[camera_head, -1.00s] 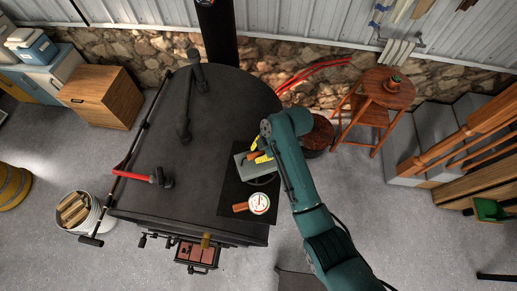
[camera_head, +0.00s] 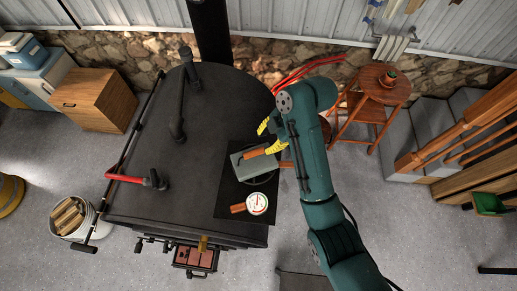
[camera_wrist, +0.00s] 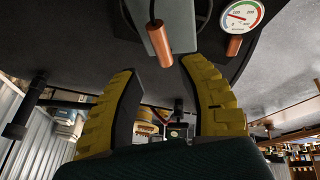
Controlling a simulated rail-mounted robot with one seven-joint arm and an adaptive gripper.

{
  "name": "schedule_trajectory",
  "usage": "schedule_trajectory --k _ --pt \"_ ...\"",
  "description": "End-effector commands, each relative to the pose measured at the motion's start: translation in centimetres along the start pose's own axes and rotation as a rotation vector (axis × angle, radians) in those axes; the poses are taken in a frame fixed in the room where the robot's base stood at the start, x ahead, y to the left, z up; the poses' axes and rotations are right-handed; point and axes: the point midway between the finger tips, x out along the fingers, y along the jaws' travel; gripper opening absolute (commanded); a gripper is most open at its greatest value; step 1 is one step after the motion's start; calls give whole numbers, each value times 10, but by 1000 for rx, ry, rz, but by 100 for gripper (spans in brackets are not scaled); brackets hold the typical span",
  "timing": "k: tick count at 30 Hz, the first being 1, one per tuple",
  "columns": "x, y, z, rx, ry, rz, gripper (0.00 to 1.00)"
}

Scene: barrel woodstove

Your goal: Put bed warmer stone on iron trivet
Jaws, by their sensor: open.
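The bed warmer stone (camera_head: 246,166) is a grey-green block with a wooden handle (camera_head: 256,152). It lies over the round black iron trivet (camera_head: 265,181), whose rim shows at the block's lower right; the block hides the rest. The stone (camera_wrist: 176,20) is at the top of the wrist view, its handle end pointing toward my fingers. My gripper (camera_head: 268,138) has yellow fingers, is open, and sits at the handle's upper right. In the wrist view my open gripper (camera_wrist: 160,68) has the handle end just beyond and between its fingertips; contact is not visible.
A round dial thermometer (camera_head: 257,204) with a wooden handle lies below the trivet on a dark mat (camera_head: 228,193) on the stove (camera_head: 215,110). A red-handled tool (camera_head: 135,179) is at the stove's left. A wooden stool (camera_head: 383,84) stands to the right.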

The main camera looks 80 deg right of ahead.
Motion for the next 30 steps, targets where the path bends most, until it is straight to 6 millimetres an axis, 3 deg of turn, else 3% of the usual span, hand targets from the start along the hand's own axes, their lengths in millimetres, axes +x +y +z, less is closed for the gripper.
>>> schedule_trajectory --k 3,6,14,17,20,23,24,27,30 --pt "-24 1 -1 1 0 0 40" --pt "-30 0 -1 1 1 -2 40" --pt "-30 0 0 0 1 -2 40" --pt "-30 7 -10 4 -2 29 40" --pt "-30 36 -59 35 8 165 40" --pt "-46 69 -155 109 124 400 40" --pt "-59 74 -199 147 210 489 40" --pt "-106 64 -300 244 497 648 40" --pt "-168 27 -381 337 842 700 40"
